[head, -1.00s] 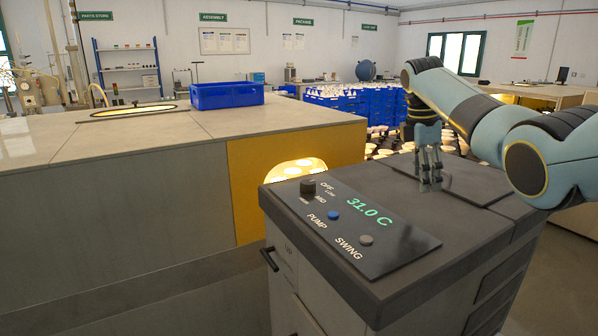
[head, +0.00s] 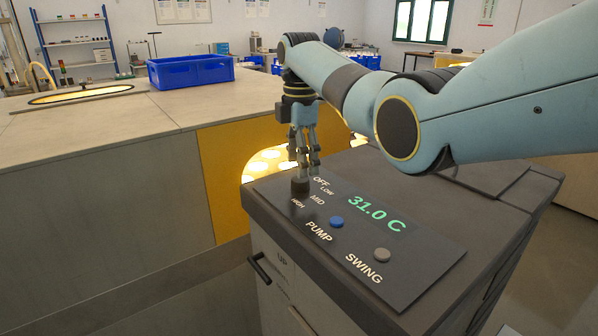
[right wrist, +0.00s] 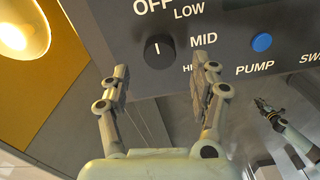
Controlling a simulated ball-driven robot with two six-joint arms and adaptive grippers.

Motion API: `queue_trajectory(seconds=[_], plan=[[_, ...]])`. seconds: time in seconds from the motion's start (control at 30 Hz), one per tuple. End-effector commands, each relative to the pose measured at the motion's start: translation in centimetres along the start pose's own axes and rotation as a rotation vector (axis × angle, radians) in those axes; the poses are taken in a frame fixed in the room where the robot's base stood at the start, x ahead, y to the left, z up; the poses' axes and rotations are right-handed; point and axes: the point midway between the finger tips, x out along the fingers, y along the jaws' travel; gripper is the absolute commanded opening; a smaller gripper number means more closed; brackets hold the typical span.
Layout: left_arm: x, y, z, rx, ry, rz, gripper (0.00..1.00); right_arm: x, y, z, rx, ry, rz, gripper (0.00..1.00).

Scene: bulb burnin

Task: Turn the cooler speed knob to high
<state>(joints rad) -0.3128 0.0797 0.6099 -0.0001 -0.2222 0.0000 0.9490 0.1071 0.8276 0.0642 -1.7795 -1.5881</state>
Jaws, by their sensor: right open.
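The cooler's speed knob (head: 300,186) is a dark round dial on the black panel. Its labels OFF, LOW, MID and HIGH curve around one side. In the right wrist view the knob (right wrist: 159,50) shows a short pale mark; which label it points to I cannot tell for sure. My right gripper (head: 304,172) points down right at the knob, open. In the right wrist view its fingertips (right wrist: 163,72) are spread with the knob just ahead between them; contact is not clear. My left gripper (right wrist: 264,106) shows small, away from the panel, in the right wrist view only.
A blue PUMP button (head: 336,222) and a grey SWING button (head: 382,255) sit beside the knob. The display (head: 376,214) reads 31.0 C. A yellow-sided bench (head: 222,170) with a lit opening stands close to the cooler. A blue crate (head: 190,71) is on the bench.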

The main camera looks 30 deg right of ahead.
Motion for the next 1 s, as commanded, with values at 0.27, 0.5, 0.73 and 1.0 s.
queue_trajectory(seconds=[0.27, 0.5, 0.73, 1.0], plan=[[-0.3, -0.1, -2.7, -0.001, 0.04, -0.001, 0.0, 3.8, 0.0, 0.0, 0.001, 0.0, -0.001, 0.63], [-0.3, -0.1, -2.5, -0.001, 0.036, -0.001, 0.0, 4.3, 0.0, 0.0, 0.001, -0.001, 0.001, 0.63], [-0.3, 0.0, -1.5, -0.001, 0.023, 0.0, 0.0, 4.3, 0.0, 0.0, 0.001, -0.001, 0.001, 0.47], [-0.3, 0.0, -1.5, -0.001, 0.022, 0.0, 0.0, 4.3, 0.0, 0.0, 0.001, -0.001, 0.001, 0.12]])
